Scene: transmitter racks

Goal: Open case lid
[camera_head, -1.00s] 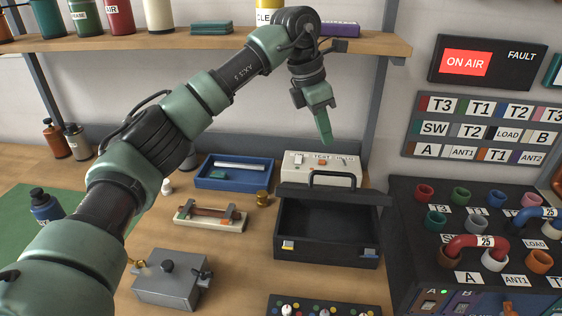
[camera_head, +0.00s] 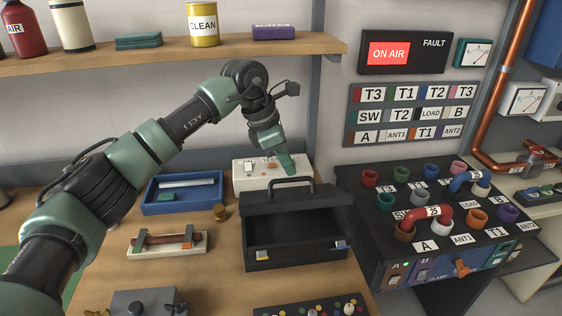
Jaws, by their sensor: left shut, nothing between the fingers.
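The black case (camera_head: 297,257) stands on the bench right of centre. Its lid (camera_head: 297,203) is raised, with a dark handle at its upper edge. The dark inside of the case shows below the lid. A yellow-marked latch (camera_head: 262,255) and a blue-marked latch (camera_head: 341,244) are on the front. My left gripper (camera_head: 287,166) is shut and empty, its green tips pointing down just above the handle, in front of the white test box. I cannot tell whether the tips touch the handle or lid. My right gripper is not in view.
The white test box (camera_head: 244,178) stands behind the case. A blue tray (camera_head: 152,207), a brass weight (camera_head: 219,212) and a fuse holder (camera_head: 167,250) lie to the left. The plug panel (camera_head: 372,205) is close on the right. A shelf (camera_head: 300,43) runs above.

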